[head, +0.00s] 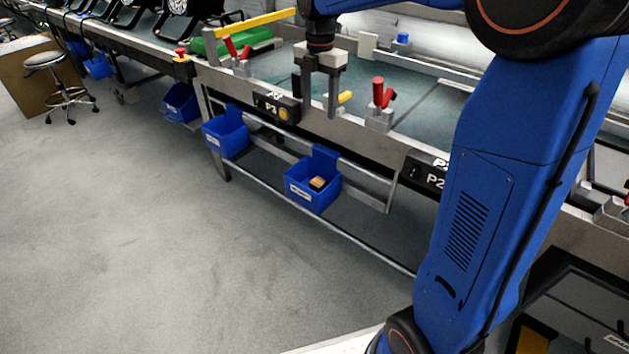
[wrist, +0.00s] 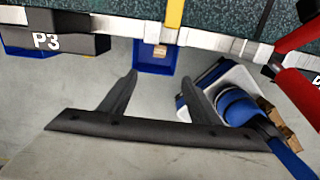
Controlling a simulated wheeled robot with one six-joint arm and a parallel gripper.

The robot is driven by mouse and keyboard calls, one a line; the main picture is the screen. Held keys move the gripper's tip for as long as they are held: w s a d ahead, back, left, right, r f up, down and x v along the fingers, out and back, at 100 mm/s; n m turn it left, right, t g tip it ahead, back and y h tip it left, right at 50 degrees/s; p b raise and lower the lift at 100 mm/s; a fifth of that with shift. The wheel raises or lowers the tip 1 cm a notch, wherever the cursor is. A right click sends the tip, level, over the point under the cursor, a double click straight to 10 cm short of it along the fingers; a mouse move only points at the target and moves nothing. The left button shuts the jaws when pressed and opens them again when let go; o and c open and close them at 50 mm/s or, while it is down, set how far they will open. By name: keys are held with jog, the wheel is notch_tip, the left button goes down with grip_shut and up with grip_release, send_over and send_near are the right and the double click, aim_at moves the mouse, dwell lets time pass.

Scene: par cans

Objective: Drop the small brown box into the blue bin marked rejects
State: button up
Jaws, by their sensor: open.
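The small brown box (head: 318,182) lies inside a blue bin (head: 299,199) hung below the bench edge. The bin's front label is too small to read. In the wrist view the box (wrist: 160,50) shows inside the bin (wrist: 147,68), just beyond my fingertips in the picture. My gripper (head: 319,111) points down over the bench's front edge, above the bin and apart from the box. Its two fingers are spread with nothing between them, as the wrist view (wrist: 160,79) also shows.
A second blue bin (head: 226,137) hangs to the left. Red-handled clamps (head: 381,95) and a yellow bar (head: 256,24) stand along the bench. A metal rail (head: 345,236) runs low under the bench. The grey floor (head: 150,240) in front is clear; a stool (head: 62,85) stands far left.

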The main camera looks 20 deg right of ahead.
jog(key=shift+r, duration=1.9)
jog(key=s+d+m+t, duration=0.1)
jog(key=s+d+m, duration=0.1)
jog(key=s+m, duration=0.6)
jog(key=s+d+m+t, duration=0.1)
jog(key=s+d+m, duration=0.3)
jog(key=s, duration=0.7)
jog(key=s+f+m+t, duration=0.1)
jog(key=s+f+m, duration=0.3)
jog(key=s+m, duration=0.2)
jog(key=s+d+f+m+t, duration=0.1)
jog(key=s+f+m, duration=0.4)
jog(key=s+m, duration=0.2)
jog(key=shift+s+t, duration=0.4)
jog(key=shift+s, duration=0.35)
jog(key=shift+c, duration=0.6)
